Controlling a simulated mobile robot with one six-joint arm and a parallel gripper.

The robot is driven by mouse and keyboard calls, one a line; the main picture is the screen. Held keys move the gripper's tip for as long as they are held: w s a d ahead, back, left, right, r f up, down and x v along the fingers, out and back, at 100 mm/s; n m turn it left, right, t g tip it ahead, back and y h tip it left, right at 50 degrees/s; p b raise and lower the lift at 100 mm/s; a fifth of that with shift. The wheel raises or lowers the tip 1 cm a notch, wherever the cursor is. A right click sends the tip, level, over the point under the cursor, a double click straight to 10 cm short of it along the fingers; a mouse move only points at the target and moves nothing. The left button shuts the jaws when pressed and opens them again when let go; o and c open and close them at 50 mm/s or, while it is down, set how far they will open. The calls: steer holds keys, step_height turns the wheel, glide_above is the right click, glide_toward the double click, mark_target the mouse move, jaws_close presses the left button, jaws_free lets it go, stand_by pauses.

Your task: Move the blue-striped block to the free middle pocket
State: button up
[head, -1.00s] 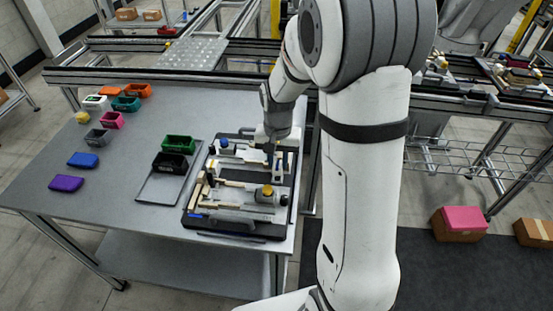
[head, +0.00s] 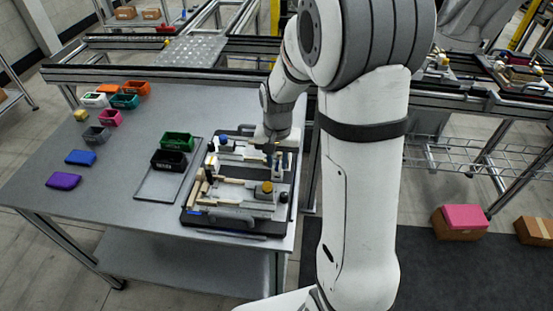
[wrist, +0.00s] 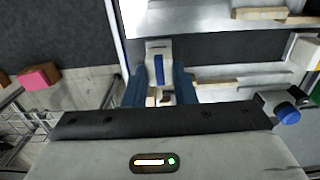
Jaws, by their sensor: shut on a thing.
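The blue-striped block (wrist: 159,50) is pale with a dark blue stripe and shows at the upper middle of the wrist view. My gripper (wrist: 160,86) is shut on it, with one blue finger on each side. In the head view my gripper (head: 274,146) is over the far right part of the pallet fixture (head: 232,222), and the block is too small to make out clearly there. I cannot tell whether the block touches the fixture. The free middle pocket cannot be made out clearly.
The fixture holds pale bars, a yellow-topped part (head: 267,188) and a blue knob (wrist: 287,113). A grey tray (head: 152,190) with a black bin (head: 168,161) and a green bin (head: 177,142) stands to its left. Several coloured bins stand farther left.

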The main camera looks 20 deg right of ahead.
steer(key=shift+f, duration=0.25)
steer(key=o, duration=1)
steer(key=shift+o, duration=0.2)
steer(key=shift+r, duration=0.1)
step_height(320, 180, up, 8)
steer(key=shift+f+b, duration=0.25)
steer(key=shift+b, duration=0.05)
steer(key=shift+r, duration=0.1)
